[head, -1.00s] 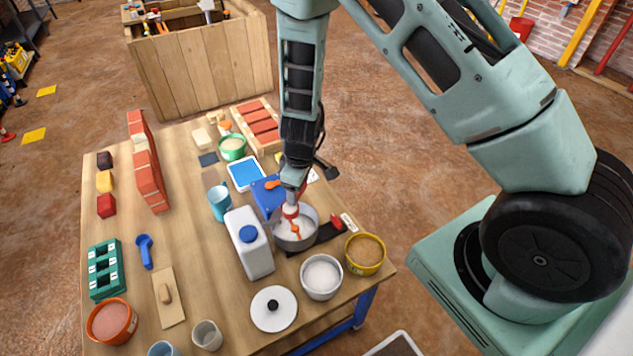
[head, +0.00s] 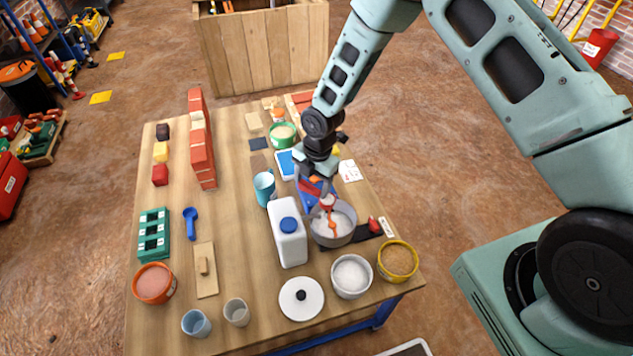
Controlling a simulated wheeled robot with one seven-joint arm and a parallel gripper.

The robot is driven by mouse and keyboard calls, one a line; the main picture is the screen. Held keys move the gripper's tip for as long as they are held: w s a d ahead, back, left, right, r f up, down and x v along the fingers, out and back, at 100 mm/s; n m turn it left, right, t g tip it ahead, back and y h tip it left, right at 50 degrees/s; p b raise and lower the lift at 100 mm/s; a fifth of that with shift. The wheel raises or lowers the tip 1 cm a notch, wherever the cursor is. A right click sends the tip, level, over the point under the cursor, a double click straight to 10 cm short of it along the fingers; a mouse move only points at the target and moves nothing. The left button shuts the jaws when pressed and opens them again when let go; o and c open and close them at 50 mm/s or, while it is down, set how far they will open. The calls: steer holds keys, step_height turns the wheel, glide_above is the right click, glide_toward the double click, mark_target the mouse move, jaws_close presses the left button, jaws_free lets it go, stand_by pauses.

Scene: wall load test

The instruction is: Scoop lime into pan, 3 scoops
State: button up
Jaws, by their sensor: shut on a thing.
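My gripper (head: 326,202) is over the grey pan (head: 347,238) and shut on a red-orange tool (head: 332,224), likely a scoop. The tool's lower end reaches into the pan; its tip is hard to make out. The pan holds white powder and stands on a dark flat base (head: 366,232) near the table's right edge. A white bowl (head: 351,289) of white powder, perhaps the lime, stands just in front of the pan. A blue scoop (head: 190,222) lies at the left of the table.
A white jug (head: 289,246) with a blue cap stands close left of the pan. A tan-filled yellow bowl (head: 398,273) and a white lid (head: 301,310) are in front. A brick wall piece (head: 201,150) stands back left.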

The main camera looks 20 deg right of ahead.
mark_target(328, 200)
steer(key=shift+w+n, duration=0.15)
steer(key=shift+n, duration=0.25)
steer(key=shift+f, duration=0.15)
steer(key=t+y+b, duration=0.1)
steer(key=b, duration=0.1)
steer(key=s+d+f+t+y+b, duration=0.1)
steer(key=t+b, duration=0.1)
steer(key=shift+s+y+b, duration=0.15)
steer(key=shift+y+b, duration=0.15)
steer(key=shift+y, duration=0.1)
steer(key=t+y+b, duration=0.1)
steer(key=s+d+f+t+y+b, duration=0.1)
steer(key=b, duration=0.1)
steer(key=shift+s+d+t, duration=0.15)
steer(key=shift+t, duration=0.15)
steer(key=t+y+b, duration=0.1)
steer(key=b, duration=0.1)
steer(key=s+d+t+y+b, duration=0.1)
steer(key=b, duration=0.2)
steer(key=shift+s+r+n, duration=0.1)
steer(key=shift+r+n, duration=0.05)
steer(key=shift+n, duration=0.15)
steer(key=shift+s+r+t+b, duration=0.1)
steer(key=shift+t+b, duration=0.2)
steer(key=shift+b, duration=0.3)
steer(key=shift+s+d+r+y, duration=0.1)
steer(key=shift+r+y, duration=0.05)
steer(key=shift+y, duration=0.15)
